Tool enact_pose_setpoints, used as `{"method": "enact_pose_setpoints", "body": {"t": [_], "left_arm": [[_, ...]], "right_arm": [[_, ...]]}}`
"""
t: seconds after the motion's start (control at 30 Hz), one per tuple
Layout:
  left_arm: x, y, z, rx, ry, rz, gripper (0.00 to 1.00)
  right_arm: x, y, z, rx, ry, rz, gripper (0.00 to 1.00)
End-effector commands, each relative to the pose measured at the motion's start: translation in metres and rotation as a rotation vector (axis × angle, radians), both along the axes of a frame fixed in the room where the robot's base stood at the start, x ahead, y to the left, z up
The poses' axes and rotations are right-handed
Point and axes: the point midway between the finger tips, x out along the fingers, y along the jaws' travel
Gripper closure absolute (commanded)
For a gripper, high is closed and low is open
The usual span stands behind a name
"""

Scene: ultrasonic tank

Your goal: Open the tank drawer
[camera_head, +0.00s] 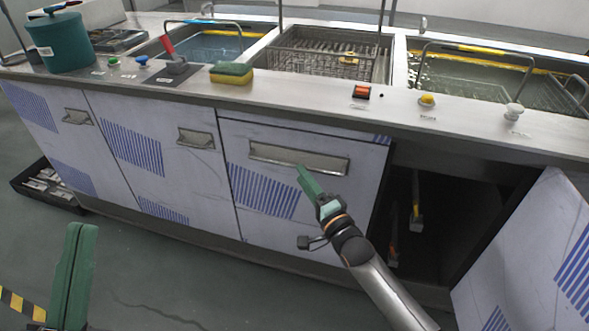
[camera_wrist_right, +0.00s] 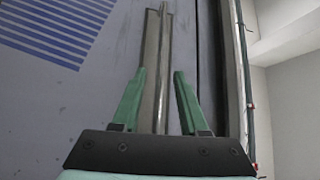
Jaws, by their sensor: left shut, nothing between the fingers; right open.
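The tank drawer (camera_head: 350,192) is a pale panel with blue stripes under the counter, and its front looks flush with the cabinet. Its wide metal handle (camera_head: 298,158) runs along the top of the panel. My right gripper (camera_head: 303,172) is at the handle's lower edge, near its middle. In the right wrist view the handle (camera_wrist_right: 152,50) runs lengthwise into the gap between the open green fingers (camera_wrist_right: 160,74). Whether they touch it, I cannot tell. My left gripper (camera_head: 80,235) is shut and empty at the lower left, away from the cabinets.
A cabinet door (camera_head: 535,260) stands open at the right, beside a dark compartment (camera_head: 450,215). A sponge (camera_head: 231,72), a green pot (camera_head: 62,42) and buttons sit on the counter (camera_head: 300,100). A black tray (camera_head: 45,190) lies on the floor at left. Floor before the drawer is clear.

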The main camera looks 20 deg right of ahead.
Motion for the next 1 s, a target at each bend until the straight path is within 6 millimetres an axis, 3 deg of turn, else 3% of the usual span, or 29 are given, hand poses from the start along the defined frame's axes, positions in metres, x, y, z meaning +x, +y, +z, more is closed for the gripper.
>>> {"method": "enact_pose_setpoints", "body": {"t": [0.1,0.3,0.7,1.0], "left_arm": [[-0.001,-0.001,-0.008,-0.003,-0.001,-0.008,1.0],[0.0,-0.001,-0.014,-0.01,0.005,-0.016,1.0],[0.0,-0.001,-0.015,-0.013,0.01,-0.018,1.0],[0.0,-0.001,-0.015,-0.012,0.009,-0.017,1.0]], "right_arm": [[0.021,0.005,0.001,0.002,-0.003,0.001,0.57],[0.041,0.009,0.004,0.001,0.0,0.0,0.57],[0.047,0.01,0.006,0.0,0.001,0.001,0.57],[0.047,0.01,0.006,0.0,0.001,0.001,0.88]]}}
